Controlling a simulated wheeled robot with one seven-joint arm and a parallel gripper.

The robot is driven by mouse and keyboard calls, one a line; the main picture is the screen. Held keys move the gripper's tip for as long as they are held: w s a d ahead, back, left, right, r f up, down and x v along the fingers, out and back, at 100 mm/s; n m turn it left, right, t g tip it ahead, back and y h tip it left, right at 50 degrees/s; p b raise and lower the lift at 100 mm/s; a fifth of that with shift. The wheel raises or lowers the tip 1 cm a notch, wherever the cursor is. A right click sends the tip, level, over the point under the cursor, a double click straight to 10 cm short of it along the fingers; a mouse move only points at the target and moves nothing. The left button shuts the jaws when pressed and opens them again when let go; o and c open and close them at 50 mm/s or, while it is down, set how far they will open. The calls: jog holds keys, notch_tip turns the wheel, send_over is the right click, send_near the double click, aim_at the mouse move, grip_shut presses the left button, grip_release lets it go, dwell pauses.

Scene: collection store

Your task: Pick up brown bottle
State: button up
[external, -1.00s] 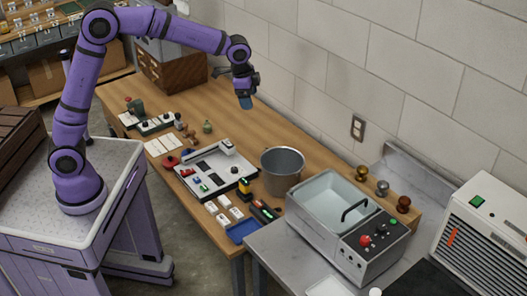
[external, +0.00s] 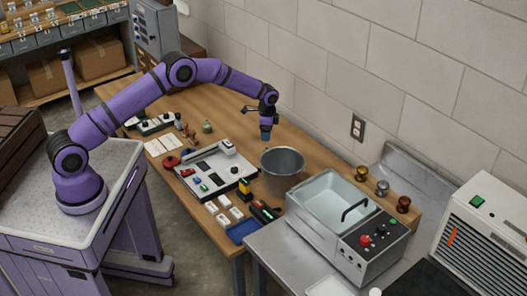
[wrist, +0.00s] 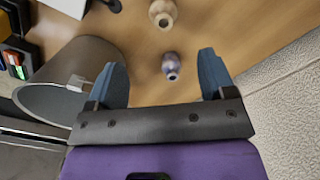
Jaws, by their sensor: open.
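A light brown, round-bodied bottle (wrist: 163,12) with a dark open mouth shows at the top edge of the wrist view, beyond my fingertips. A smaller purple-and-white bottle (wrist: 172,66) stands nearer, in line with the gap between my fingers. My gripper (wrist: 164,62) is open and empty, with its two blue fingers well apart. In the external view my gripper (external: 266,135) hangs pointing down above the bench, just behind the metal bucket. Small brown items (external: 189,133) stand farther left on the bench there; I cannot tell whether the brown bottle is among them.
The grey metal bucket (external: 282,170) stands close to my gripper and shows left of the fingers in the wrist view (wrist: 62,85). The wall (external: 330,90) runs along the bench's back. A tray with switches (external: 205,172) and a metal bath (external: 330,200) flank the bucket.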

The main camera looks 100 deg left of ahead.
aim_at(267, 148)
jog(key=shift+s+a+f, duration=0.1)
jog(key=shift+a+f, duration=0.1)
jog(key=shift+f, duration=0.2)
jog(key=shift+s+a+f, duration=0.1)
jog(key=shift+a+f, duration=0.05)
jog(key=shift+f, duration=0.25)
notch_tip(267, 148, down, 10)
jog(key=shift+f, duration=0.25)
jog(key=c, duration=1)
